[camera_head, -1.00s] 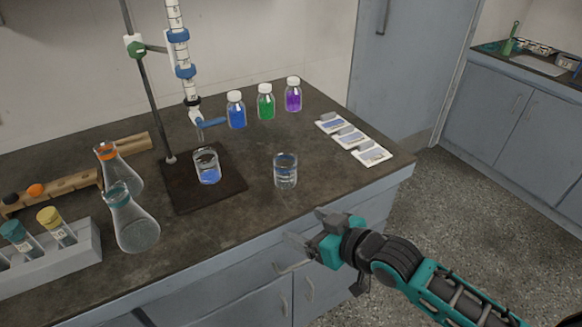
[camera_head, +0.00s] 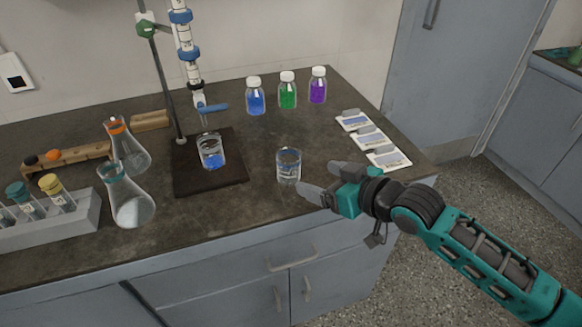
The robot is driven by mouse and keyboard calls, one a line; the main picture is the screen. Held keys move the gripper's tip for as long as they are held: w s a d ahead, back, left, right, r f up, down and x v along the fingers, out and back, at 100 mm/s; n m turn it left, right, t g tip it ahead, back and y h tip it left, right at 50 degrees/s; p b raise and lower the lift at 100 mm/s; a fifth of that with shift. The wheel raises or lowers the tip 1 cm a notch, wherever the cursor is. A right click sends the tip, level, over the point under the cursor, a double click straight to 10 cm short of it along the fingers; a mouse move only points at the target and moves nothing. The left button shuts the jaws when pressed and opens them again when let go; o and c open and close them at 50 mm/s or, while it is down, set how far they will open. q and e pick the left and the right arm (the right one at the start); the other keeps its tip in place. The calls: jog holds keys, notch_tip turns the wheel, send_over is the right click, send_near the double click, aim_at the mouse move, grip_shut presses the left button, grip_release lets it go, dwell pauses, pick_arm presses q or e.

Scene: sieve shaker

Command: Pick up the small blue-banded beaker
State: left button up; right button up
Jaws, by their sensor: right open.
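A small clear beaker (camera_head: 288,166) stands upright near the front of the dark bench, with faint bluish tints; its band is too small to make out clearly. Another beaker (camera_head: 211,152), with blue liquid in its bottom, stands on the dark base plate (camera_head: 205,182) under the burette. My right gripper (camera_head: 318,181) is open and empty, just right of and in front of the clear beaker, with its fingers pointing left toward it. It appears apart from the beaker. My left gripper is out of view.
Two flasks (camera_head: 130,205) and a tube rack (camera_head: 80,222) stand at the left. Blue, green and purple bottles (camera_head: 287,93) stand behind. Several small packets (camera_head: 370,138) lie at the right. The burette (camera_head: 189,60) rises above the plate. Bench around the clear beaker is free.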

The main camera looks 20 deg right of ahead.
aim_at(296, 170)
jog(key=x, duration=0.6)
jog(key=shift+w+a, duration=0.2)
jog(key=shift+w, duration=0.05)
jog(key=b+x, duration=0.1)
jog(key=x, duration=0.4)
jog(key=shift+d+f, duration=0.1)
jog(key=shift+f, duration=0.05)
jog(key=c, duration=1.1)
jog(key=shift+o, duration=0.2)
